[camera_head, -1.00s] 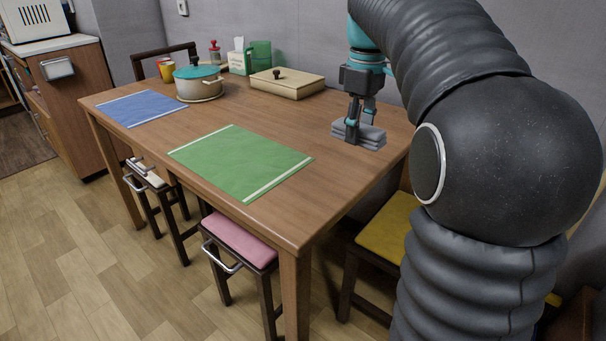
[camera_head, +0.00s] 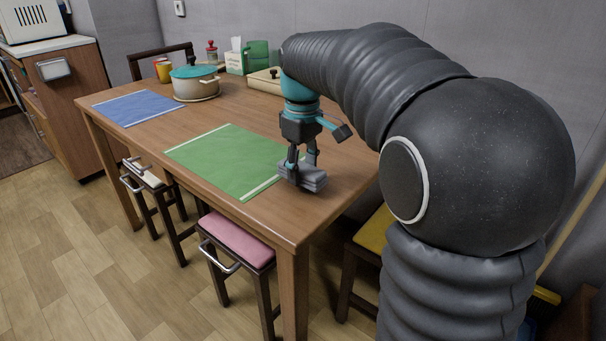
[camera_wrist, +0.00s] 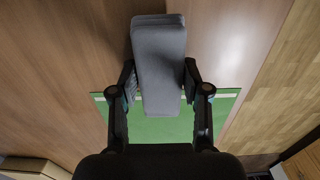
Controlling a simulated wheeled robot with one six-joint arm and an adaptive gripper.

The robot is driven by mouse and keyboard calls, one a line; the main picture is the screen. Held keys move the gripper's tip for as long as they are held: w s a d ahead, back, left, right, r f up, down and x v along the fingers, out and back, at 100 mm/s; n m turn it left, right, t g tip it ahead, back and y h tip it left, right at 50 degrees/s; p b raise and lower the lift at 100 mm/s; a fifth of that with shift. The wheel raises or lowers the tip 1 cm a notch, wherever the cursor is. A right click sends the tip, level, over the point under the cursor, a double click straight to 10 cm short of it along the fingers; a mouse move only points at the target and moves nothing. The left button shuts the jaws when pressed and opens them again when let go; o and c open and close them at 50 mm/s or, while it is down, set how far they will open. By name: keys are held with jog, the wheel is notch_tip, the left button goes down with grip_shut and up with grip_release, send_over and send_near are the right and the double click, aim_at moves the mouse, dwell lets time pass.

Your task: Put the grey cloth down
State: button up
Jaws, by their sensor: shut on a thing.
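The grey cloth (camera_head: 304,179) is a folded stack at the right end of the wooden table (camera_head: 335,191), beside the right edge of the green mat. My gripper (camera_head: 301,170) points down and is shut on the cloth. In the wrist view the cloth (camera_wrist: 160,60) sits between the two fingers of my gripper (camera_wrist: 160,85), with its near end over the green mat (camera_wrist: 160,128). I cannot tell whether the cloth touches the table or hangs just above it.
The green mat (camera_head: 225,160) and a blue mat (camera_head: 138,107) lie flat on the table. A pot with a teal lid (camera_head: 196,82), a wooden box (camera_head: 262,82), a tissue box and a green container stand at the back. Stools with pink (camera_head: 237,238) and yellow seats stand below.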

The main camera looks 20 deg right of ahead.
aim_at(303, 167)
jog(key=shift+f, duration=0.8)
jog(key=shift+f, duration=0.2)
jog(key=o, duration=1.1)
jog(key=shift+o, duration=0.2)
jog(key=shift+r, duration=0.1)
notch_tip(303, 167, up, 12)
jog(key=p, duration=0.1)
jog(key=s+f+m+t, duration=0.2)
jog(key=s+f, duration=0.5)
jog(key=s, duration=0.4)
jog(key=s+f+m+t, duration=0.3)
jog(key=s+f+m, duration=0.2)
jog(key=s+f, duration=0.3)
jog(key=s, duration=0.4)
jog(key=shift+t, duration=0.3)
